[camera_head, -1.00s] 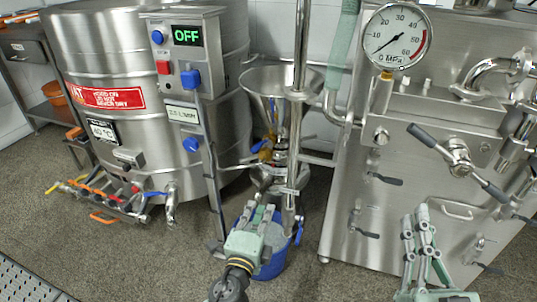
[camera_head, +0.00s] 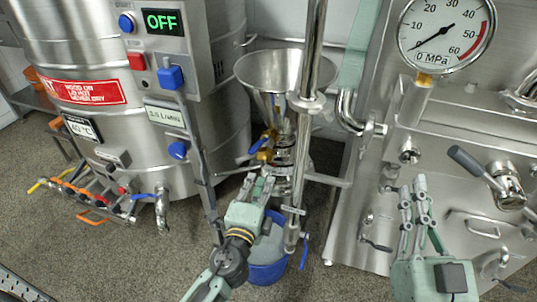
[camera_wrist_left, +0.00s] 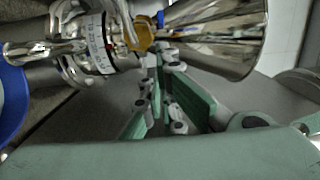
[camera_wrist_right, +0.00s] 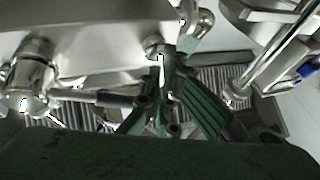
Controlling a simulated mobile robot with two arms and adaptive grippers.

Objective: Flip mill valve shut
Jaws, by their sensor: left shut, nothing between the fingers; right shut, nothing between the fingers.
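The colloid mill stands in the middle of the head view, with a steel funnel (camera_head: 272,75) on top. Below the funnel is its valve, a brass-yellow body (camera_head: 266,148) with a blue handle (camera_head: 257,145). The brass body also shows in the left wrist view (camera_wrist_left: 143,36), just beyond the fingertips. My left gripper (camera_head: 261,176) is shut and empty, just below the valve in the head view; I cannot tell whether it touches the mill. My right gripper (camera_head: 412,190) is shut and empty, in front of the steel machine at the right.
A blue bucket (camera_head: 266,272) stands on the floor below the mill. A vertical steel pipe (camera_head: 306,130) rises right beside it. A control post showing OFF (camera_head: 163,21) and a steel vat (camera_head: 95,45) are at left. The homogenizer-like machine (camera_head: 375,150) with a pressure gauge (camera_head: 446,30) is at right.

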